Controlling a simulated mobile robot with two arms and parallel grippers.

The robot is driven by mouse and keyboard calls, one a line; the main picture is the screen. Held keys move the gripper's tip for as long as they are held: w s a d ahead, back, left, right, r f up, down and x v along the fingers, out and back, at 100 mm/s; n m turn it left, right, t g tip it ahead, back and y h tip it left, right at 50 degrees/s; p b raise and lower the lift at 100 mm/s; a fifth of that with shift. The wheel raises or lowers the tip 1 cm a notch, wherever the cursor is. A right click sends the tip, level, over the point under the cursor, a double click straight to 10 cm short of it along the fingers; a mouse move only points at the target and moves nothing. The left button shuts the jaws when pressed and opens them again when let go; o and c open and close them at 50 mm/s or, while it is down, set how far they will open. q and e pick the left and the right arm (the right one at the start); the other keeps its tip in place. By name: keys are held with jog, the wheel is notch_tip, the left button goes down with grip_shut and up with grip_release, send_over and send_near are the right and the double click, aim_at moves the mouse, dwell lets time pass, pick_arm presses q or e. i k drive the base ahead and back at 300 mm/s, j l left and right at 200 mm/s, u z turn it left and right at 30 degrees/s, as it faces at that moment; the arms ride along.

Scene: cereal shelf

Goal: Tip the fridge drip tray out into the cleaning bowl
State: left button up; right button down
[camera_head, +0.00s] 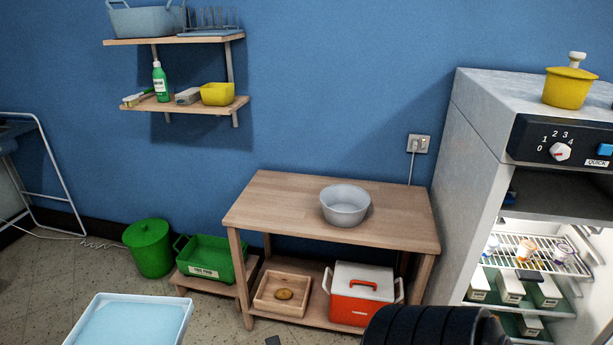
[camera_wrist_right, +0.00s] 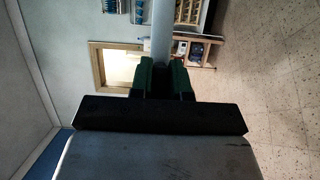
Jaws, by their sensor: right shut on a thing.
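The cleaning bowl (camera_head: 345,204), round and grey, stands upright on the wooden table, and its inside looks empty. The drip tray (camera_head: 128,322), with a pale rim and a light blue surface inside, is at the bottom left of the head view, cut off by the frame, well apart from the bowl. I cannot tell whether the blue is liquid. In the right wrist view my right gripper (camera_wrist_right: 164,76) has its green fingers closed on a thin, pale edge, which looks like the tray (camera_wrist_right: 162,32) seen edge-on. My left gripper is not in view.
The wooden table (camera_head: 275,202) is clear around the bowl. Below are a red cooler (camera_head: 358,312) and a wooden box (camera_head: 272,290). The open fridge (camera_head: 448,185) stands at right, with a yellow pot (camera_head: 567,88) on top. A green bin (camera_head: 149,249) and green crate (camera_head: 213,256) are at left.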

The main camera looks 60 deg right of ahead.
aim_at(343, 205)
jog(key=i+l, duration=0.25)
jog(key=i, duration=0.25)
jog(key=i+l, duration=0.25)
jog(key=i, duration=0.2)
jog(key=i+l+u, duration=0.1)
jog(key=i+l, duration=0.15)
jog(key=i, duration=0.25)
jog(key=i+l, duration=0.3)
jog(key=i, duration=0.15)
jog(key=i+z, duration=0.1)
jog(key=i, duration=0.55)
jog(key=i+j+z, duration=0.1)
jog(key=i, duration=0.5)
jog(key=i+z, duration=0.3)
jog(key=i, duration=0.2)
jog(key=i+z, duration=0.35)
jog(key=i, duration=0.15)
jog(key=z, duration=2.95)
jog(key=i+l, duration=0.1)
jog(key=l, duration=0.1)
